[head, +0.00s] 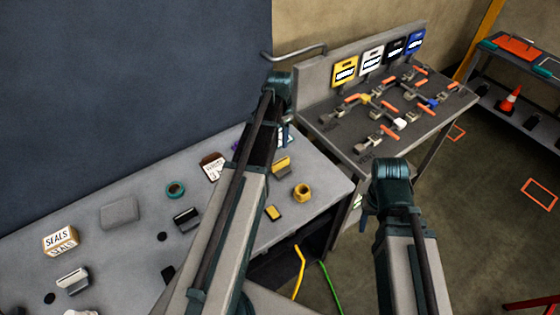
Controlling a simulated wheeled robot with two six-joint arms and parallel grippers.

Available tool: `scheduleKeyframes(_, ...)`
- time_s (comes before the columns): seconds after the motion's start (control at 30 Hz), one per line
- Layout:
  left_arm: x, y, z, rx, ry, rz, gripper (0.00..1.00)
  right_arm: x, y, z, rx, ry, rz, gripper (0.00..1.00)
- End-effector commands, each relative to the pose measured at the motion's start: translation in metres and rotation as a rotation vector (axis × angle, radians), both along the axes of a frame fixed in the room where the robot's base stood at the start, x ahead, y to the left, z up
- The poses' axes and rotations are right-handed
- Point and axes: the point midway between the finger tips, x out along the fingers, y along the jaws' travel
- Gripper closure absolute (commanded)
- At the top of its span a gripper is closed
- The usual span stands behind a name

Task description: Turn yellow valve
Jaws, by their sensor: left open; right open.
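A small yellow valve body (366,99) sits among the pipework with orange handles on the dark bench (345,147) at the upper right. A yellow tag plate (344,72) stands behind it on the bench's back panel; its lettering is too small to read. My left arm rises through the middle of the head view, left of this bench. My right arm comes up from the bottom, in front of the bench and below the valve. Both grippers are hidden behind my arm links, and no fingertips show. Neither arm visibly touches the valve.
White (372,60), black (396,52) and blue (415,43) plates stand beside the yellow one. A grey table (110,256) at left holds a SEALS box (60,241), a tape ring (176,189) and a brass nut (302,192). Open floor lies at right.

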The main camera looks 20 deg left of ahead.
Motion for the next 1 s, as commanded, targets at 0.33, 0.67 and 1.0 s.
scheduleKeyframes(0.33,0.002,0.003,-0.006,0.000,0.001,-0.013,0.51,0.000,0.000,-0.006,0.000,0.000,0.001,0.50)
scheduleKeyframes(0.67,0.002,0.002,-0.040,0.001,0.001,-0.012,0.51,0.000,0.000,-0.040,-0.002,0.000,0.007,0.50)
scheduleKeyframes(1.0,0.002,0.002,-0.087,0.001,0.001,-0.011,0.51,0.000,0.000,-0.087,-0.002,0.001,0.012,0.50)
